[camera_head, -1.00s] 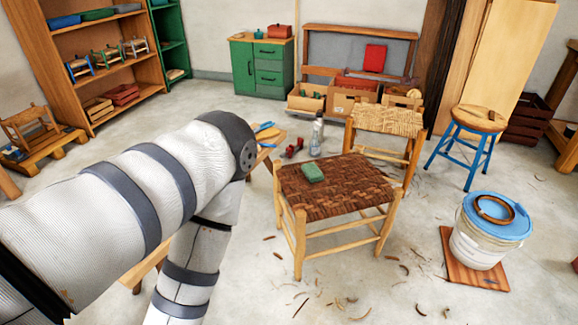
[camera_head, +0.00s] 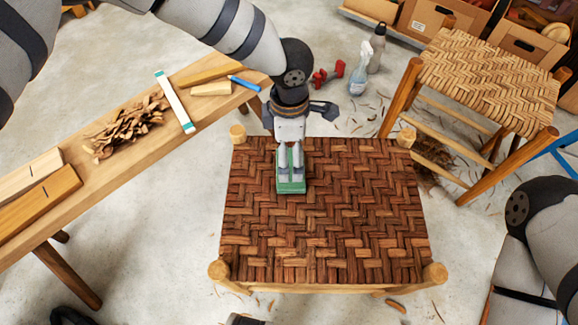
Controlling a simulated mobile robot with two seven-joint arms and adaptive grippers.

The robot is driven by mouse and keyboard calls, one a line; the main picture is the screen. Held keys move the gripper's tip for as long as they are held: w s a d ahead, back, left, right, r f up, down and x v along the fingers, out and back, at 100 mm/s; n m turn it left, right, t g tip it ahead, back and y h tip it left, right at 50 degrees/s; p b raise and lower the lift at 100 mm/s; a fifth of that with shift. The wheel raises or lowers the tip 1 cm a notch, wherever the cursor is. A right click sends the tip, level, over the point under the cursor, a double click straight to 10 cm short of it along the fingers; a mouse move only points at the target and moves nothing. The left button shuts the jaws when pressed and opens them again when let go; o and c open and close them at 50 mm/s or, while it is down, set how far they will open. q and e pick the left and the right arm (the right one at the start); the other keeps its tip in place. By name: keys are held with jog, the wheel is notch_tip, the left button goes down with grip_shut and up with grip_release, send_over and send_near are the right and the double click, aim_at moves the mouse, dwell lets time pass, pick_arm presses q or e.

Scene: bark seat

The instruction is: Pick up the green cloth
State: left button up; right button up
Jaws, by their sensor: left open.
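The green cloth (camera_head: 291,186) is a small folded block lying on the dark woven bark seat (camera_head: 330,230), near its back left part. My left gripper (camera_head: 290,165) points down right over the cloth and hides part of it. Its jaws are open, with the fingertips at or just above the cloth; I cannot tell if they touch it. My right arm shows at the right edge, but its gripper is out of view.
A wooden bench (camera_head: 85,185) with bark shavings (camera_head: 125,125) and wood pieces stands at left. A lighter woven chair (camera_head: 490,80) is at the back right. A spray bottle (camera_head: 361,72) stands on the floor behind the seat. The front part of the seat is clear.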

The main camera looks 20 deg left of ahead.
aim_at(291, 167)
pick_arm(q)
jog(key=f, duration=0.3)
jog(key=s+f+b, duration=0.1)
jog(key=f, duration=0.1)
jog(key=shift+d+f, duration=0.1)
jog(key=shift+d, duration=0.1)
jog(key=shift+w, duration=0.15)
jog(key=c, duration=0.8)
jog(key=shift+o, duration=0.2)
jog(key=shift+r, duration=0.45)
jog(key=r, duration=0.2)
jog(key=r+p, duration=0.1)
jog(key=shift+w+a+r, duration=0.2)
jog(key=shift+w+a, duration=0.05)
jog(key=shift+w, duration=0.05)
jog(key=a+r, duration=0.1)
jog(key=w+a+r, duration=0.2)
jog(key=r, duration=0.1)
jog(key=shift+w+r, duration=0.1)
jog(key=w+a+r, duration=0.4)
jog(key=w+a, duration=0.2)
jog(key=a, duration=0.1)
jog(key=shift+a+r, duration=0.25)
jog(key=shift+r, duration=0.05)
